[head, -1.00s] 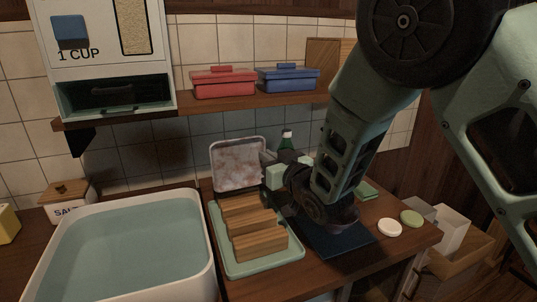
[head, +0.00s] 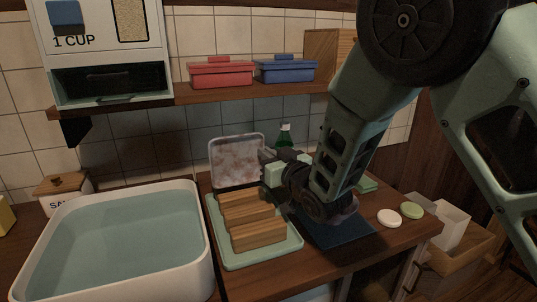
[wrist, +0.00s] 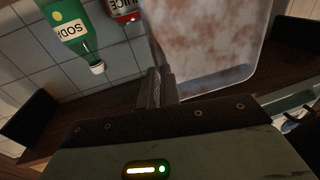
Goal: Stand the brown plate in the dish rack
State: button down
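The brown plate (head: 237,161) is a rounded rectangle with a pale rim and mottled brown stains. It stands nearly upright at the back end of the dish rack (head: 262,259), a pale green tray with wooden bars. Its lower edge is behind the rear bar, so I cannot tell whether it rests in a slot. My gripper (head: 266,163) is at the plate's right edge. In the wrist view the fingers (wrist: 156,88) are together on the edge of the plate (wrist: 215,40).
A white basin (head: 205,245) of water stands left of the rack. A green soda bottle (head: 284,138) is behind my gripper. A dark blue mat (head: 340,232) and white and green discs (head: 389,218) lie to the right. A shelf with red and blue boxes (head: 221,74) hangs above.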

jog(key=c, duration=1.6)
grip_release()
jog(key=f, duration=0.2)
jog(key=shift+s+a+f+g, duration=0.15)
jog(key=shift+s+f+g, duration=0.15)
jog(key=shift+o, duration=0.2)
jog(key=r+p+v, duration=0.2)
jog(key=v, duration=0.9)
jog(key=shift+p, duration=0.3)
jog(key=p, duration=0.3)
jog(key=shift+s+d+p, duration=0.3)
jog(key=shift+s, duration=0.05)
jog(key=shift+p+v, duration=2.6)
jog(key=shift+p, duration=1.2)
